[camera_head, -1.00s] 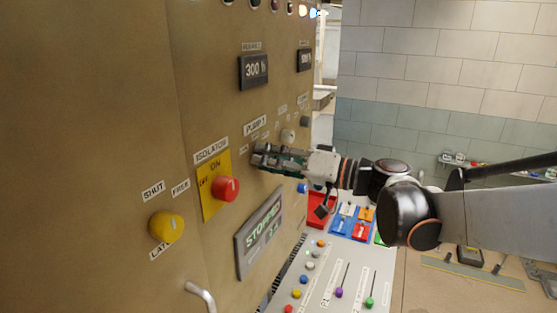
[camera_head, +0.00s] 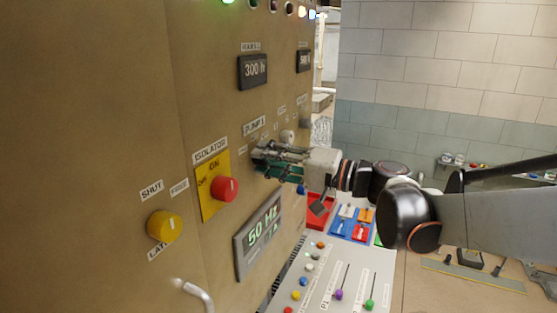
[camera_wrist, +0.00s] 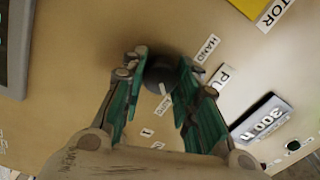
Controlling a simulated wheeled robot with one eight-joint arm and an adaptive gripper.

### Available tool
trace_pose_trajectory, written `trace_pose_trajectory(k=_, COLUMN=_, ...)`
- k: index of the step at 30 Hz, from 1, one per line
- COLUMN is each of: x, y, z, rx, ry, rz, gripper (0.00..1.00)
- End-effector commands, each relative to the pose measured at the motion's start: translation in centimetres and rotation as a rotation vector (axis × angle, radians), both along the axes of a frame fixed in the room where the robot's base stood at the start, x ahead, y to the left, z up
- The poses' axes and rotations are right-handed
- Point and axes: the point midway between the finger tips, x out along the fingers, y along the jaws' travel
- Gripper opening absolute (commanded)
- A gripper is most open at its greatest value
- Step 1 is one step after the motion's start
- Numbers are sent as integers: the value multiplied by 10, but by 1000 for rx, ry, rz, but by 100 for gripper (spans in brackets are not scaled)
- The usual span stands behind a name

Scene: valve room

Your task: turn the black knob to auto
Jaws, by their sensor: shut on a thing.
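The black knob (camera_wrist: 160,72) sits on the tan panel in the wrist view, between the two green fingers of my gripper (camera_wrist: 163,66). The fingers are shut on it from both sides. A white mark on the knob points toward the AUTO label (camera_wrist: 163,106). The HAND label (camera_wrist: 207,48) is on its other side. In the head view my gripper (camera_head: 259,156) reaches the panel below the PUMP 1 label (camera_head: 254,125) and hides the knob. The display (camera_head: 258,238) reads 50 Hz, and a green lamp (camera_head: 228,1) is lit at the top.
A red isolator knob (camera_head: 225,189) on a yellow plate and a yellow knob (camera_head: 164,225) are to the left. A pale knob (camera_head: 288,136) is close above my gripper. A sloped console (camera_head: 330,275) with buttons and levers lies below. The floor at right has free room.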

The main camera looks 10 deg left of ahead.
Motion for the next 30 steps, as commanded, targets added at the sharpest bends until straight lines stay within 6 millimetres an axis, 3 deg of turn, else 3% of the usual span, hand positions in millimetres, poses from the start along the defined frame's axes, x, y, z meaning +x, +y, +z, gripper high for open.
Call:
trace_pose_trajectory(k=10, x=0, y=0, z=-1, rx=0, ry=3, rz=0, gripper=5)
trace_pose_trajectory(k=11, x=0, y=0, z=-1, rx=0, ry=3, rz=0, gripper=33)
trace_pose_trajectory(k=13, x=0, y=0, z=-1, rx=0, ry=2, rz=0, gripper=49)
trace_pose_trajectory(k=24, x=0, y=-2, z=0, rx=0, ry=2, rz=-1, gripper=50)
trace_pose_trajectory(k=30, x=-6, y=-24, z=-1, rx=0, ry=2, rz=-4, gripper=50)
